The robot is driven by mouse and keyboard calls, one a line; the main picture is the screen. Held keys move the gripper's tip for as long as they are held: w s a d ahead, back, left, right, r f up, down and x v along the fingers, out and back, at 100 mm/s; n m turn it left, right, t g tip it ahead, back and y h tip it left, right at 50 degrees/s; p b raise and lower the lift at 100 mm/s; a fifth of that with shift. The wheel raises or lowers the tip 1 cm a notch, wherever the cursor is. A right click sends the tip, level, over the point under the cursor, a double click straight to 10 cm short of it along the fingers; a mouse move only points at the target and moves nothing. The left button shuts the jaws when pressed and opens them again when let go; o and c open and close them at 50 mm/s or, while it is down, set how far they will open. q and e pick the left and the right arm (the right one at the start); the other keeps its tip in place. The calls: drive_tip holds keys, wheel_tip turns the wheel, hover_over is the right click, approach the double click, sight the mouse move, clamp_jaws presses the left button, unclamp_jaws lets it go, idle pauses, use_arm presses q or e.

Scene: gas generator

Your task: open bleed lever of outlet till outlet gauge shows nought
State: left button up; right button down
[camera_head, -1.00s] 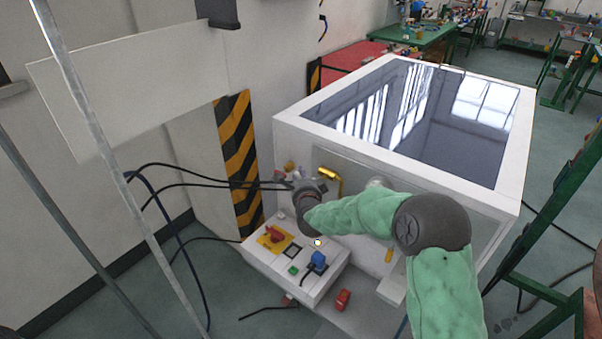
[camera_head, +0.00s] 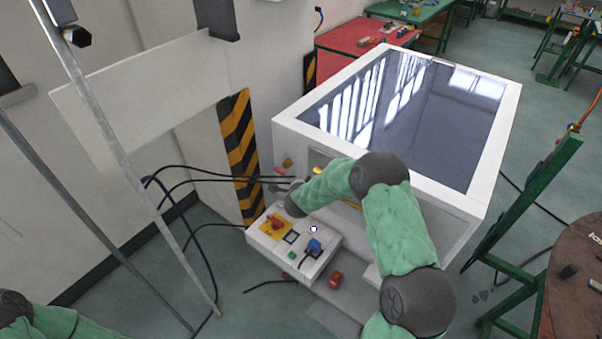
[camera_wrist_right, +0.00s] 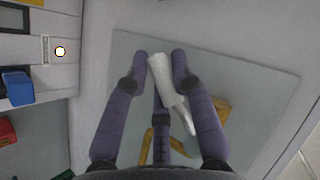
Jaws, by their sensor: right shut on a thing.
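My right gripper (camera_wrist_right: 160,72) has its dark fingers closed around a pale grey lever-like piece (camera_wrist_right: 170,82) in front of a grey panel (camera_wrist_right: 125,55). I cannot tell for sure that this piece is the outlet's bleed lever. Yellow parts (camera_wrist_right: 160,140) show behind and beside the fingers. In the head view my right arm reaches to the left face of the white cabinet (camera_head: 440,205), with its gripper (camera_head: 287,188) small and partly hidden. A bit of yellow (camera_head: 318,170) shows above the arm. No gauge face is readable. My left gripper is out of view.
A control box (camera_head: 318,262) with a red switch (camera_head: 274,221) and a blue plug (camera_head: 314,245) sits below my right gripper. Black cables (camera_head: 215,172) run left from there. Metal poles (camera_head: 150,230) stand at the left. A round brown table (camera_head: 580,290) is at the right.

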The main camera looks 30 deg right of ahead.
drive_tip(key=shift+s+d+f+n+g+h+p, duration=0.35)
drive_tip(key=shift+s+n+g+p, duration=0.65)
drive_tip(key=shift+p, duration=1.4)
drive_tip(key=shift+s+d+f+n+g+h+p, duration=0.25)
drive_tip(key=shift+s+f+n+g+h+p, duration=0.25)
drive_tip(key=shift+g+p, duration=1.45)
drive_tip(key=shift+s+d+f+n+g+h+p, duration=0.15)
drive_tip(key=shift+s+d+n+g+h+p, duration=0.4)
drive_tip(key=shift+p, duration=2.35)
drive_tip(key=shift+s+a, duration=0.2)
drive_tip(key=shift+s, duration=0.2)
drive_tip(key=c, duration=1)
unclamp_jaws()
drive_tip(key=shift+r, duration=0.1)
drive_tip(key=v, duration=1.2)
drive_tip(key=shift+w, duration=0.2)
